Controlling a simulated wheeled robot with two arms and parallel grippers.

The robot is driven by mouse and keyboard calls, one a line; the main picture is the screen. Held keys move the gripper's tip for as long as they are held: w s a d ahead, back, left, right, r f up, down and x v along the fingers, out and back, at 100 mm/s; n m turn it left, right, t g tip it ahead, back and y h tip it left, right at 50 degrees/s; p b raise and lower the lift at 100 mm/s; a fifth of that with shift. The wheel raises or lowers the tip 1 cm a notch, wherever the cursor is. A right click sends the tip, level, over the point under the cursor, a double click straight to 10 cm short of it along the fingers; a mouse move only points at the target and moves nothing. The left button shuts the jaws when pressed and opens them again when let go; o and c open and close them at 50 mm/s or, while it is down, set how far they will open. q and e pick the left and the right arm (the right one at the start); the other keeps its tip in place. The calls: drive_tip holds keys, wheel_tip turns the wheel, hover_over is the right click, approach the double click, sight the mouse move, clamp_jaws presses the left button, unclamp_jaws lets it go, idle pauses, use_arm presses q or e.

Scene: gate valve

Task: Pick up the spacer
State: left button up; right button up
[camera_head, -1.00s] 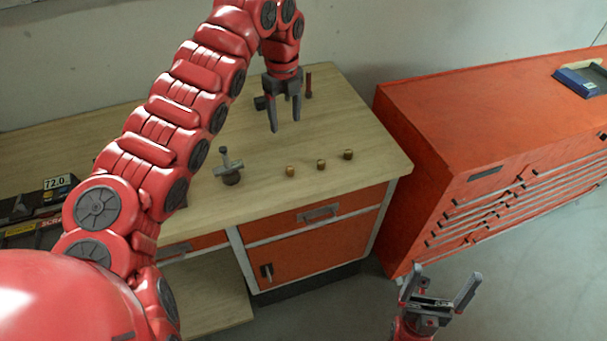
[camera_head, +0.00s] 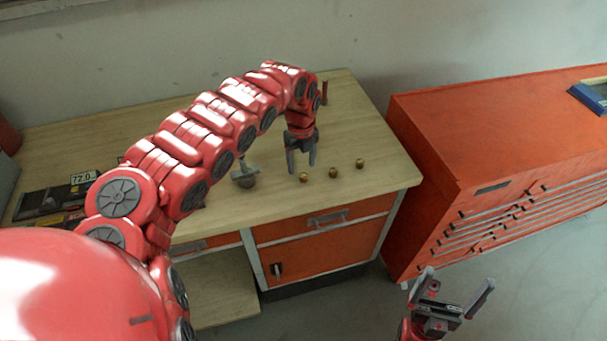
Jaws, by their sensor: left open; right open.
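Three small brass-coloured pieces stand in a row near the front of the wooden workbench: a left one (camera_head: 303,177), a middle one (camera_head: 333,173) and a right one (camera_head: 360,163). They look like the spacers, but they are too small to tell for sure. My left gripper (camera_head: 301,165) is open, pointing down, with its fingertips just behind and above the left brass piece in the picture. Nothing is between its fingers. My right gripper (camera_head: 455,298) is open and empty, low at the right, away from the bench.
A grey metal valve part (camera_head: 245,178) stands left of my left gripper, partly behind my arm. A red upright piece (camera_head: 324,92) is at the back of the workbench (camera_head: 385,165). An orange drawer cabinet (camera_head: 440,130) stands at the right. Dark trays (camera_head: 45,203) lie at the left.

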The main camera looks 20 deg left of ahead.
sight(303, 175)
use_arm(q)
drive_tip(key=shift+w+d+f+p, duration=0.1)
drive_tip(key=shift+d+f+p, duration=0.05)
drive_tip(key=shift+f+p, duration=0.15)
drive_tip(key=f, duration=0.1)
drive_tip(key=f+p, duration=0.1)
drive_tip(key=f, duration=0.1)
drive_tip(key=shift+w+d+f+p, duration=0.15)
drive_tip(key=shift+w+d+p, duration=0.05)
drive_tip(key=shift+p, duration=0.1)
drive_tip(key=shift+a+f, duration=0.2)
drive_tip(key=shift+f, duration=0.35)
clamp_jaws()
